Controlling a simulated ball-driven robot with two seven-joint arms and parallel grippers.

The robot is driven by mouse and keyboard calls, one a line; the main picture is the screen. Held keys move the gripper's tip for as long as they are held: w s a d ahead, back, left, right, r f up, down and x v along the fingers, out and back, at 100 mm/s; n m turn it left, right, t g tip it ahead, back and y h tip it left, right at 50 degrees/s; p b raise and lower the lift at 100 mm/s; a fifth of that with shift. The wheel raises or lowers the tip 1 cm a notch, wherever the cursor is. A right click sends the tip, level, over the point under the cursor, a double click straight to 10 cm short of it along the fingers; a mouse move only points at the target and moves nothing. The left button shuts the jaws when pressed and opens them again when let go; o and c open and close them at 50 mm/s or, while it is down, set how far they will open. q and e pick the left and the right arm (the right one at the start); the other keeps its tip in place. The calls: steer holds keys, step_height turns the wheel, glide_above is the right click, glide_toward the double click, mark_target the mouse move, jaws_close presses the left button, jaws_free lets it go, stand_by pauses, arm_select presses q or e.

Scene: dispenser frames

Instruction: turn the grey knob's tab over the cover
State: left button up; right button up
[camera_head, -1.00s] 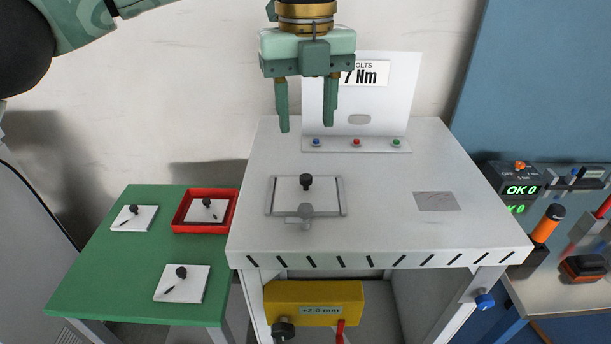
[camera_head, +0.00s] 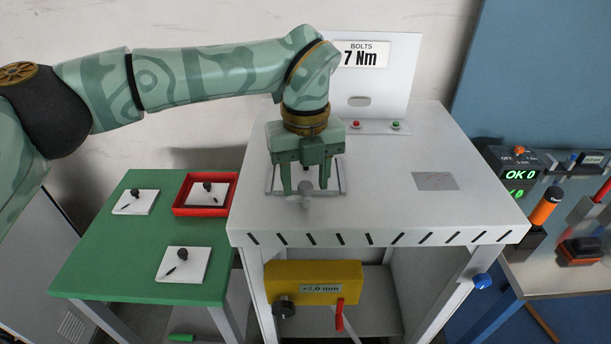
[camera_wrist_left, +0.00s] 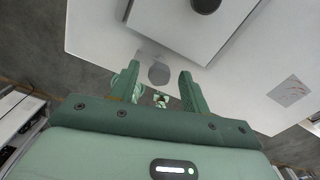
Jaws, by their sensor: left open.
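The grey knob (camera_head: 306,198) sits at the front edge of the cover on the white table. In the left wrist view the grey knob (camera_wrist_left: 159,74) shows as a round disc between the fingertips. Its tab is hard to make out now. The cover (camera_wrist_left: 165,30) is a pale flat plate with a black handle (camera_wrist_left: 205,4); my gripper hides much of it in the head view. My left gripper (camera_head: 305,189) is open, pointing down, with one finger on each side of the knob; I cannot tell whether they touch it. My right gripper is not in view.
A green side table (camera_head: 110,255) on the left holds white plates and a red tray (camera_head: 204,210). An upright panel (camera_head: 398,75) reading 7 Nm stands behind, with buttons at its foot. A yellow block (camera_head: 285,273) is below the tabletop. The right tabletop is clear except for a grey patch (camera_head: 435,181).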

arm_select(q)
steer(key=shift+s, duration=0.1)
steer(key=shift+c, duration=1.3)
steer(key=c, duration=0.7)
